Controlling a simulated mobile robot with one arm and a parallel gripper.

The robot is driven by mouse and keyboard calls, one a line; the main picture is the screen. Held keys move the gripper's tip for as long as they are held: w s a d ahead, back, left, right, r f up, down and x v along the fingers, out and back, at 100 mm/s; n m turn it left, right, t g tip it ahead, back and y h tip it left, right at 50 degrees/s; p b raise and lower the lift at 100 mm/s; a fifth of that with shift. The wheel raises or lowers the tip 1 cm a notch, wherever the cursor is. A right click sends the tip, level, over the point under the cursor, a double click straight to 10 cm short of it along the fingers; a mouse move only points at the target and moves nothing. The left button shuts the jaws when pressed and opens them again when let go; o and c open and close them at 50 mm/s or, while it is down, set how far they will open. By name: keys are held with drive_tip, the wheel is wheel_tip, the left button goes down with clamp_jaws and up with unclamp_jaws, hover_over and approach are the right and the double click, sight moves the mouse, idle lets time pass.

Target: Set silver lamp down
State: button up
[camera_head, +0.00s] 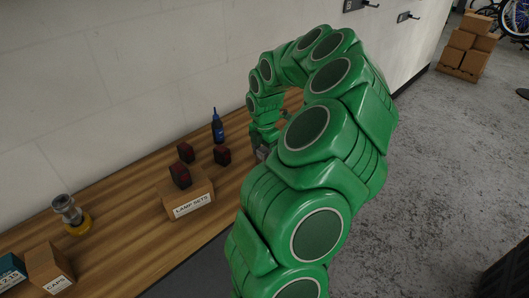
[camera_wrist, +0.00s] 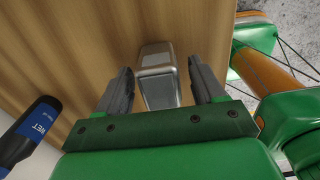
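The silver lamp (camera_wrist: 158,62), a small boxy metallic piece, is between the two dark fingers of my gripper (camera_wrist: 161,72) in the wrist view. Narrow gaps of wood show between the lamp and the fingers, so the gripper looks open around it. The lamp appears to be at the wooden bench top (camera_wrist: 95,50); whether its base touches is hard to tell. In the head view my green arm covers most of the gripper and the lamp.
A blue bottle (camera_head: 217,128) stands near the wall. Dark red-and-black lamps (camera_head: 221,155) stand near and on a box labelled LAMP SETS (camera_head: 190,200). A silver part on a yellow base (camera_head: 72,214) and a CAPS box (camera_head: 51,268) are at left.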

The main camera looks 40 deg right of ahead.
sight(264, 148)
wheel_tip(264, 148, up, 12)
drive_tip(key=shift+r, duration=0.2)
idle(0.6)
